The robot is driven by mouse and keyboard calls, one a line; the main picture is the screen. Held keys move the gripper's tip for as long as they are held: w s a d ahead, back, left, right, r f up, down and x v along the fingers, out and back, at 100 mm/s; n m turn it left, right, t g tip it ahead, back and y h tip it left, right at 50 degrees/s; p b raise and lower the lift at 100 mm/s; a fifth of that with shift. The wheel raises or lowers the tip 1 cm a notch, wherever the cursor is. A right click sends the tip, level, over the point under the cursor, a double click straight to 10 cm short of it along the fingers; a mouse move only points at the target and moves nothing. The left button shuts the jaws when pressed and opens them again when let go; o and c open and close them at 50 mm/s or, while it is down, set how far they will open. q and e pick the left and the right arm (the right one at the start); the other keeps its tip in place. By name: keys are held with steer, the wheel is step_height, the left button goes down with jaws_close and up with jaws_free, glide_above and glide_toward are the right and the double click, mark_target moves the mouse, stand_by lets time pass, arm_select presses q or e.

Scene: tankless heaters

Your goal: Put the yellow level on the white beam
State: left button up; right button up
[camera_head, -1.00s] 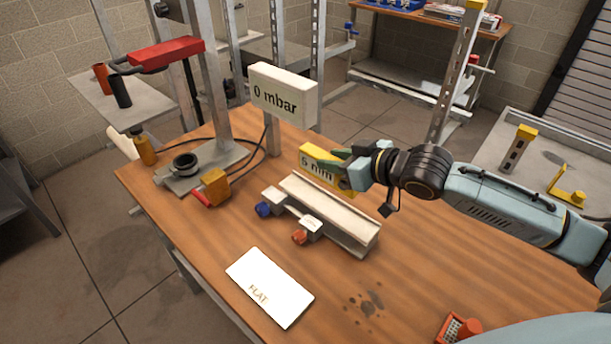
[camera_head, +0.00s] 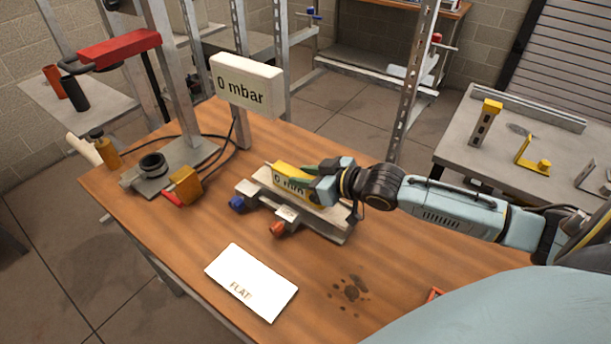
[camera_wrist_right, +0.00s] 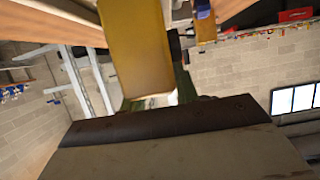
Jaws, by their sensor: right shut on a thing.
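The yellow level (camera_head: 283,182) is on top of the white beam (camera_head: 322,215) on the wooden table, lying along its length; its display reads "0 mm". I cannot tell whether its whole underside touches the beam. My right gripper (camera_head: 312,183) is shut on the level's right end and covers that part. In the right wrist view the level (camera_wrist_right: 138,45) is a large yellow block in front of the wrist camera, between the green fingers. My left gripper is not in view.
A white "FLAT" card (camera_head: 251,282) lies in front of the beam. Blue (camera_head: 238,203) and orange (camera_head: 278,229) knobs stick out from the beam's front. Behind stands a "0 mbar" display (camera_head: 248,84). A yellow-orange block (camera_head: 186,184) sits at left. The table's front right is mostly clear.

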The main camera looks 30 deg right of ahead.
steer(key=o, duration=0.9)
steer(key=shift+f, duration=0.1)
steer(key=shift+o, duration=0.8)
steer(key=shift+r, duration=0.2)
steer(key=p+v, duration=0.2)
steer(key=v, duration=1)
